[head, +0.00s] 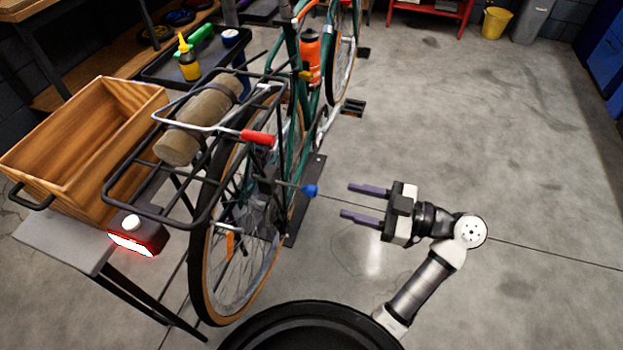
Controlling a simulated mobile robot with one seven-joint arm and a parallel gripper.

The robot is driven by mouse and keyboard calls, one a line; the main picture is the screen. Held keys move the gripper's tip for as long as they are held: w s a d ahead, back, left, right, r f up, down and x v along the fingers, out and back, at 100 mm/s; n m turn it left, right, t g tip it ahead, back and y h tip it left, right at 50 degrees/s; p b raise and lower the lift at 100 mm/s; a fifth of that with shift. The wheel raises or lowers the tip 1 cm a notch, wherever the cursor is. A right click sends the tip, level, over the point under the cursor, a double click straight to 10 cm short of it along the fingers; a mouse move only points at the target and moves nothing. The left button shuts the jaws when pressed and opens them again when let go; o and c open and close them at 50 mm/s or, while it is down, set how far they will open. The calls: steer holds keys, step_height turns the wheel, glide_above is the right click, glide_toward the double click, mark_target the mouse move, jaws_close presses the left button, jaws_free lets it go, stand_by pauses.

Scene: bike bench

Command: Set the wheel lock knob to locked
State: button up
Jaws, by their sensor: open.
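A blue knob (310,191) sticks out to the right of the rear wheel (208,275) on a short dark shaft near the hub. It looks like the wheel lock knob. No marking shows whether it is set to locked. My gripper (346,200) is to the right of the knob, its two purple fingers spread and pointing left towards it. A gap separates the fingertips from the knob, and nothing is between the fingers.
The green bike's black rear rack (146,210) carries a rolled bundle (198,122), with a red-gripped lever (258,137) above the knob. A wooden crate (85,190) stands on a grey bench at left. The floor on the right is clear.

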mark_target(311, 191)
steer(key=p+x, duration=0.3)
steer(key=x, duration=0.6)
steer(key=shift+w+a, duration=0.1)
steer(key=shift+a, duration=0.2)
steer(key=shift+c, duration=0.5)
steer(key=shift+f, duration=0.1)
jaws_close()
